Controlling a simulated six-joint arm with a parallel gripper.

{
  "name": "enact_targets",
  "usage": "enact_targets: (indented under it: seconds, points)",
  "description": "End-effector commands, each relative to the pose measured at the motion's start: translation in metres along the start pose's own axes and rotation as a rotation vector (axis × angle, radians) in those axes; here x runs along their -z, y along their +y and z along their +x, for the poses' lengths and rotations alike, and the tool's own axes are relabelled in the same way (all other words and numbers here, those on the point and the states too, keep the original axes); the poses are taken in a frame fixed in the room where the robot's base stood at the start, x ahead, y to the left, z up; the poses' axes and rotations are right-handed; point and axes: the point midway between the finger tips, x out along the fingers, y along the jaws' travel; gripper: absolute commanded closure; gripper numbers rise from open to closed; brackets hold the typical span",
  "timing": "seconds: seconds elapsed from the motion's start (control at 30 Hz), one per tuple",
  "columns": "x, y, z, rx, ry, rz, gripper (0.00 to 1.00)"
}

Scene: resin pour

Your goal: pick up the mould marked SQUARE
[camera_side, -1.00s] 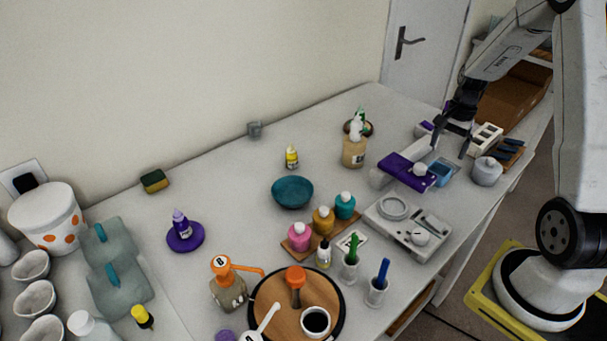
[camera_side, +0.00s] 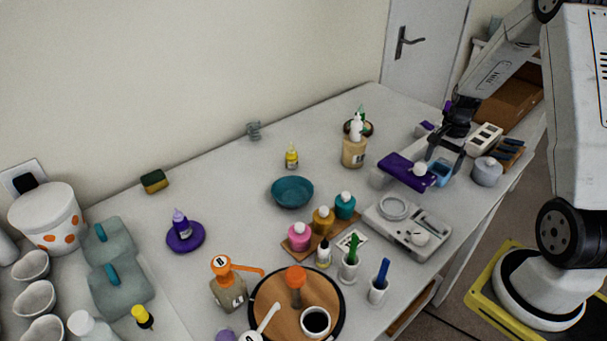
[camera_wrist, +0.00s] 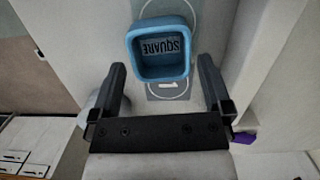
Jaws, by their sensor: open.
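The mould marked SQUARE is a light blue open square box; in the wrist view its rim (camera_wrist: 131,45) and the dark word SQUARE on its floor show clearly. The word looks upside down there. In the side view the mould (camera_side: 443,179) is at the right of the table, partly hidden by my gripper. My gripper (camera_wrist: 162,68) is open and empty, its two fingers pointing at the mould's near edge, one to each side. In the side view my gripper (camera_side: 446,160) is low over the mould. Contact cannot be told.
A purple block (camera_side: 402,168) is close on the left of the mould, and a grey lidded pot (camera_side: 487,172) close on the right. A white slotted rack (camera_side: 486,137) is behind. A grey scale tray (camera_side: 400,232) is in front. The table's right edge is near.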

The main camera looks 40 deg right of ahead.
Motion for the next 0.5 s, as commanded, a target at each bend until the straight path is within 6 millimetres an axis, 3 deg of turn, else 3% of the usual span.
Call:
enact_targets:
  seconds: [0.23, 0.5]
  points:
    - [0.0, 0.0, 0.027, -0.002, -0.001, -0.001, 0.0]
    - [0.0, 0.0, 0.033, 0.001, 0.003, 0.0, 0.0]
